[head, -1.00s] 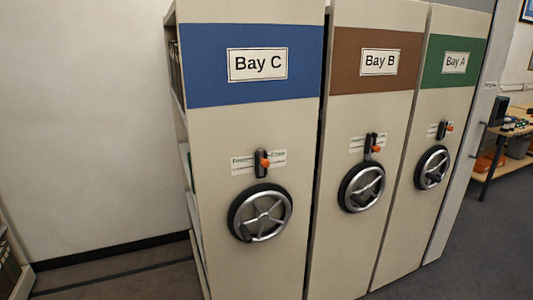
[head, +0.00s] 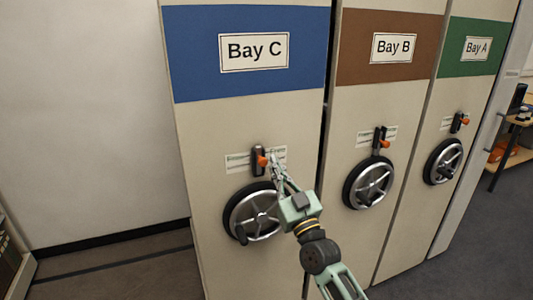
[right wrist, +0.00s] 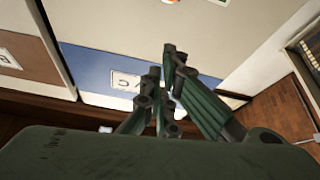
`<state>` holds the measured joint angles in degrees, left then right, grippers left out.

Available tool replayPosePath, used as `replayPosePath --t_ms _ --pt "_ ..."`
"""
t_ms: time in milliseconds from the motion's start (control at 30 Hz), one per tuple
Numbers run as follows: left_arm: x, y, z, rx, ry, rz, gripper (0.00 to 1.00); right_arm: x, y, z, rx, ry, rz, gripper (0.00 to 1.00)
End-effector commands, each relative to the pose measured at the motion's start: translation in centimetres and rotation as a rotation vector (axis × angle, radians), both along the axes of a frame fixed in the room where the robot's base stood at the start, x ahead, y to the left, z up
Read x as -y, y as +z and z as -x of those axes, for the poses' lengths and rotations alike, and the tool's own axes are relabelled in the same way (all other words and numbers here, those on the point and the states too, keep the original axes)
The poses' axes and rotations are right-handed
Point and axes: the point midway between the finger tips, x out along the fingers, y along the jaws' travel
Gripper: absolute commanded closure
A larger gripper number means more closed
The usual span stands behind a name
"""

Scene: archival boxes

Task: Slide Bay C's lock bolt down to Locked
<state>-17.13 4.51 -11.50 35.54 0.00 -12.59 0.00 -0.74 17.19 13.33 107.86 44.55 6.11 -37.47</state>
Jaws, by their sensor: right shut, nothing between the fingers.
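Bay C's lock bolt (head: 257,158) is a dark upright slide with an orange knob (head: 262,161), set on a pale label plate above Bay C's handwheel (head: 252,212). In the head view the knob sits around the middle of its slide. My right gripper (head: 273,158) comes up from below right, its fingers shut and empty. Its tips are just right of the knob in the picture; I cannot tell whether they touch it. The fingers also show in the right wrist view (right wrist: 174,52), in front of the panel. My left gripper is not in view.
Bay B (head: 393,100) and Bay A (head: 470,95) stand to the right, each with a bolt and wheel. Bay C's blue band (right wrist: 205,83) shows upside down in the right wrist view. Bare floor (head: 110,275) lies left; a table (head: 505,165) stands far right.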

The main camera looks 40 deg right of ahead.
Motion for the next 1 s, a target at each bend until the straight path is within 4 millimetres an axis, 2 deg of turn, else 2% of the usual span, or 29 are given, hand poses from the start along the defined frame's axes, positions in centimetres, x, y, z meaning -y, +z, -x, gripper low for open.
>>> replayPosePath --t_ms 33,300,400,433,500,600,800,1000 --pt "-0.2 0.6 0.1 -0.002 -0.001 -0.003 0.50 0.1 0.8 -0.8 0.002 0.000 0.001 1.00" --pt "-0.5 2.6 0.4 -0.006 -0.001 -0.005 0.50 1.1 3.4 -5.9 0.000 -0.001 0.003 1.00" --pt "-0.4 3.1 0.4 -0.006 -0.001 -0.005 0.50 1.5 4.1 -7.7 -0.002 -0.001 0.003 1.00" --pt "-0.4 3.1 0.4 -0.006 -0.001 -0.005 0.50 1.5 3.8 -8.0 -0.005 -0.001 0.004 1.00" --pt "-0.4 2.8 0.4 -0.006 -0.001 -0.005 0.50 1.7 1.9 -7.9 -0.010 0.000 0.006 1.00" --pt "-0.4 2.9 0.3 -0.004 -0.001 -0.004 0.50 1.9 0.8 -8.0 -0.007 0.000 0.004 1.00" --pt "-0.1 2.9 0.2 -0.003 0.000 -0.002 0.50 2.1 -0.2 -8.0 -0.004 -0.001 0.002 1.00" --pt "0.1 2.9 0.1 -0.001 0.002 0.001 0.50 2.1 -0.3 -8.0 -0.003 0.000 0.001 1.00"
